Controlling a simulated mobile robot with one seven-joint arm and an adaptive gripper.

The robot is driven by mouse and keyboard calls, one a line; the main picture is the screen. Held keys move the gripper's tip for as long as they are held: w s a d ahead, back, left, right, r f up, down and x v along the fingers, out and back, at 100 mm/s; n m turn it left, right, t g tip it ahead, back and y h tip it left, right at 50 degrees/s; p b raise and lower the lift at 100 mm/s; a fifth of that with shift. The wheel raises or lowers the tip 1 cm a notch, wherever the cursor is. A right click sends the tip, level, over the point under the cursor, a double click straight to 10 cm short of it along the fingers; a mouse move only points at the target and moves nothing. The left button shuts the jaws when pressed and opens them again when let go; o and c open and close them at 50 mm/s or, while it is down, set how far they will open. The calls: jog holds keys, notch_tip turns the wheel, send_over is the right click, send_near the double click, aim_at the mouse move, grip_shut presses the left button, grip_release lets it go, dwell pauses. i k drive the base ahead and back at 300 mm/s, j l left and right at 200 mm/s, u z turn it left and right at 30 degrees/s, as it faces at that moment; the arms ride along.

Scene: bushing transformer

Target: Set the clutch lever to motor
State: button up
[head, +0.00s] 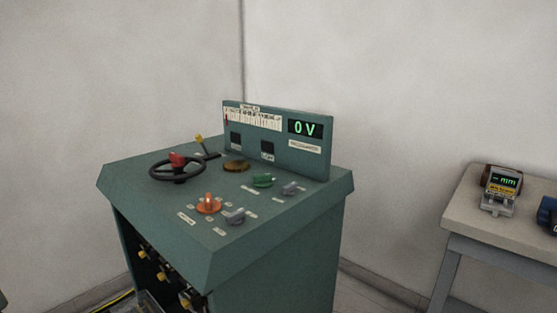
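The clutch lever appears to be the small yellow-knobbed lever (199,141) at the back left of the green console (270,230). It stands on a dark base behind a black handwheel (176,170) with a red knob (177,158). The lever leans toward the upper left in the picture. Its position labels are too small to read, so I cannot tell which setting it is in. My gripper is not in view.
The console top also bears an orange knob (208,204), a green knob (263,180), grey knobs (236,216) and a brass disc (236,166). Its upright panel shows a display reading 0 V (305,129). A table (470,215) with a measuring device (500,191) stands at right.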

aim_at(200, 139)
jog(key=i+z, duration=0.5)
jog(key=j, duration=0.4)
jog(key=i+j, duration=0.15)
jog(key=j, duration=0.2)
